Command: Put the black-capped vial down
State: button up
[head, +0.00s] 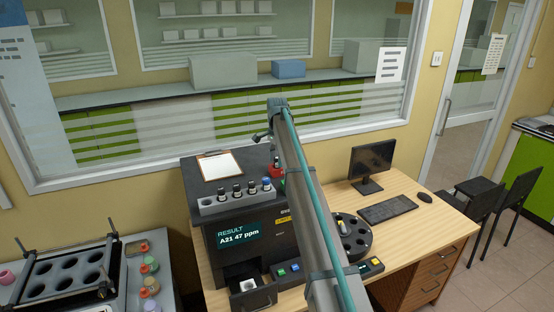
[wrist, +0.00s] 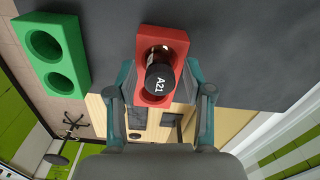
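The black-capped vial (wrist: 158,78), marked A21 on its cap, stands in a hole of a red two-hole block (wrist: 179,48) in the wrist view. The block's other hole, nearer my gripper, looks empty. My gripper (wrist: 158,76) is open, one finger on each side of the vial, with red block showing between the fingers and the vial. In the head view the red block (head: 276,173) shows in part on top of the dark analyser (head: 225,217), beside my arm. My arm hides much of that area.
A green two-hole block (wrist: 85,50) lies left of the red one. A pale rack (head: 208,208) with several vials and a clipboard (head: 220,166) sit on the analyser. Its screen reads "A21 47 ppm", and its front drawer (head: 263,298) stands out. A dark carousel (head: 357,250) is right of my arm.

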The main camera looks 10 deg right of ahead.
aim_at(277, 158)
jog(key=shift+r, duration=0.1)
notch_tip(277, 158, up, 12)
jog(key=b, duration=0.5)
jog(key=shift+s+r, duration=0.1)
dwell(0.4)
